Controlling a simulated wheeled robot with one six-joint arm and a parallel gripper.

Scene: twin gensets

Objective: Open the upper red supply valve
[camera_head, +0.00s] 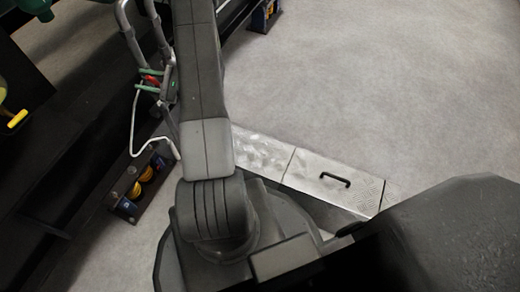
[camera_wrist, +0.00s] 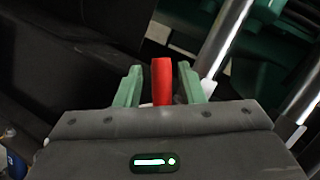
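A red valve handle (camera_wrist: 162,80) stands upright in the middle of the wrist view. My gripper (camera_wrist: 160,85) has its two green fingers on either side of it, with a narrow gap showing on each side. In the head view the red handle (camera_head: 152,79) is a small red patch between the green fingers of my gripper (camera_head: 146,81), beside grey pipes. The valve's body is hidden behind the gripper, and I cannot tell from these views whether this is the upper valve.
Grey pipes (camera_head: 132,40) run close to the gripper, and a pale pipe also shows in the wrist view (camera_wrist: 222,38). A yellow handle (camera_head: 17,119) is at the left. A metal floor plate with a black handle (camera_head: 335,180) lies right of my arm. Open floor (camera_head: 380,90) spans the upper right.

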